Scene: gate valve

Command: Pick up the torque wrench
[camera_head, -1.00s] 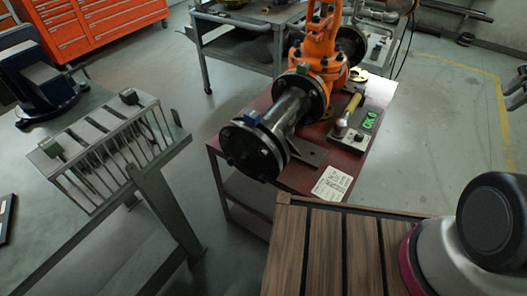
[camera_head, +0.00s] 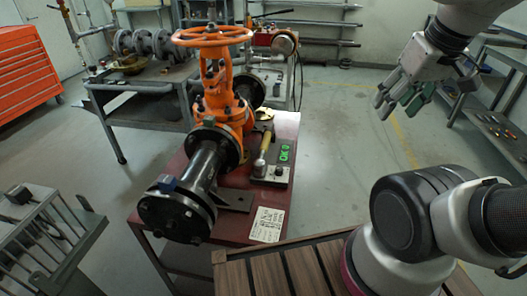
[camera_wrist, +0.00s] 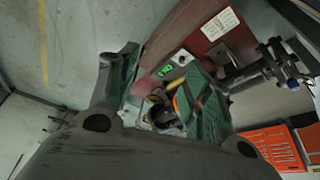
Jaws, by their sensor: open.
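A tool with a yellow handle and a metal head (camera_head: 262,160) lies on the red cart (camera_head: 240,228), beside a grey box with a green lit display (camera_head: 285,153). It may be the torque wrench, but it is too small to tell. The yellow handle also shows between my fingers in the wrist view (camera_wrist: 176,84), some way off. My gripper (camera_head: 400,104) is open and empty, held in the air right of the cart. In the wrist view my gripper (camera_wrist: 160,78) shows its green finger pads apart, and its dark body hides the lower part.
An orange gate valve (camera_head: 215,95) with a black flanged pipe (camera_head: 185,195) stands on the cart, left of the tool. A paper label (camera_head: 267,224) lies at the cart's front. A slatted rack (camera_head: 42,235) is at left. Open floor (camera_head: 350,125) lies right of the cart.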

